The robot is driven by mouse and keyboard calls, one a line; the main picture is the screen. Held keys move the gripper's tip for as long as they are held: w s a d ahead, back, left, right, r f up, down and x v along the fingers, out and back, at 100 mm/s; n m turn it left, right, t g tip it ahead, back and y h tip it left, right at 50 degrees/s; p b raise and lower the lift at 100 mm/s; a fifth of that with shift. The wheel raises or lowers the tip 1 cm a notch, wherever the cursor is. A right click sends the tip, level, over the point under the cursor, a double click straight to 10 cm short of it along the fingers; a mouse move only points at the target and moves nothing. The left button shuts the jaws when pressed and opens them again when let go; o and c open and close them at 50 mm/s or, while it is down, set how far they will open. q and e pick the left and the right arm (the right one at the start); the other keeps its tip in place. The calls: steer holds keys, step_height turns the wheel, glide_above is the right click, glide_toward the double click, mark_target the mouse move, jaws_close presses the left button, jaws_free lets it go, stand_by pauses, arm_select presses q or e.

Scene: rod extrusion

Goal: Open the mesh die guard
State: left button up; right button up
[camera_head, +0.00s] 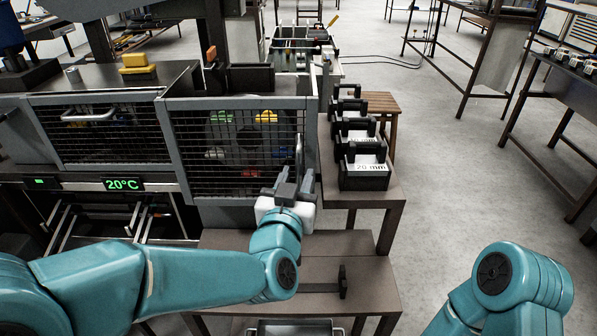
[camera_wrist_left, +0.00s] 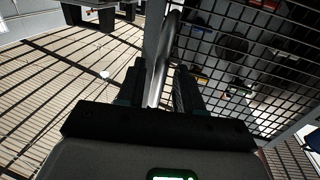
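The mesh die guard (camera_head: 310,137) is a grey-framed black mesh panel, closed across the front of the machine in the head view. Coloured parts and a round die show behind its mesh. A grey bar handle (camera_head: 299,150) stands upright near its right edge. My left gripper (camera_head: 295,181) is at the lower end of this handle. In the left wrist view the handle (camera_wrist_left: 161,65) runs between the two parted fingers of my left gripper (camera_wrist_left: 160,88). I see no clear grip on it. My right gripper is out of view; only my right arm shows at lower right.
A second mesh panel (camera_head: 101,133) with its own handle is on the left, above a 20°C display (camera_head: 122,184). Black-handled boxes (camera_head: 363,172) stand on a side table at right. A low brown table (camera_head: 375,283) is under my left arm. The floor at right is open.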

arm_select(q)
steer(key=shift+w+d, duration=0.2)
steer(key=shift+w, duration=0.85)
steer(key=shift+c, duration=0.4)
jaws_close()
